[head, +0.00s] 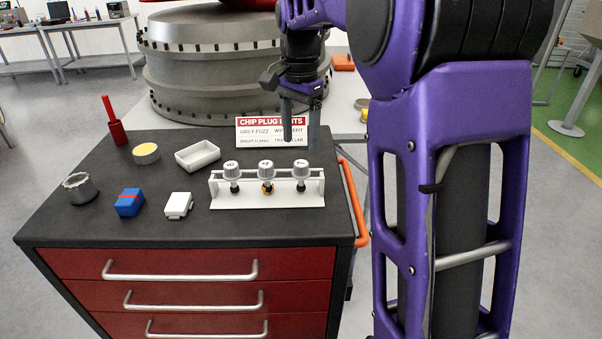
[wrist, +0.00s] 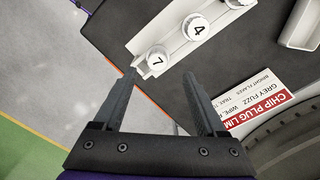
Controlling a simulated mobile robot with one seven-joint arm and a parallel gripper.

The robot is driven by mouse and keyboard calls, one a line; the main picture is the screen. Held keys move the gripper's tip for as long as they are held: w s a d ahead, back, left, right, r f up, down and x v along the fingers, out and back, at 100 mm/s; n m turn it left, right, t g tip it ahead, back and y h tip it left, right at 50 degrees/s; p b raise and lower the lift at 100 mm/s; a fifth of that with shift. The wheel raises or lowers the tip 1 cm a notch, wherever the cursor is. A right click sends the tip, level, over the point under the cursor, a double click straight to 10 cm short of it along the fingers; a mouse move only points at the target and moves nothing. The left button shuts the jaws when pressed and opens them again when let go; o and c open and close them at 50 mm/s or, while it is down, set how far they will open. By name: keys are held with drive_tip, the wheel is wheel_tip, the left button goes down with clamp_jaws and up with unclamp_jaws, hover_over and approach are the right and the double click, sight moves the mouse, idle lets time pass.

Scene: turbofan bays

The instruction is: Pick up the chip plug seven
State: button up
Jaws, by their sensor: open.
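Chip plug seven (head: 301,169) is a grey-capped plug marked 7, upright at the right end of the white rack (head: 240,201). In the wrist view, the 7 cap (wrist: 158,61) lies just beyond the fingertips, between their lines. My gripper (head: 300,138) is open and empty, fingers pointing down, above and behind the rack's right end in the head view; it also shows in the wrist view (wrist: 162,76). Plug 4 (head: 266,169) stands in the middle, with orange below its cap. Another plug (head: 231,170) stands at the left end. The plugs' lower ends are partly hidden.
A sign (head: 262,131) stands behind the rack. A white tray (head: 197,155), white box (head: 178,205), blue block (head: 129,202), metal ring (head: 80,188), yellow-topped tin (head: 146,153) and red tool (head: 117,131) stand left on the cart (head: 200,228). An orange handle (head: 354,203) edges the right.

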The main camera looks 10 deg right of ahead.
sight(301, 163)
drive_tip(key=f, duration=0.5)
drive_tip(key=shift+s+f+b, duration=0.2)
drive_tip(key=shift+f+b, duration=0.1)
drive_tip(key=shift+b, duration=0.05)
clamp_jaws()
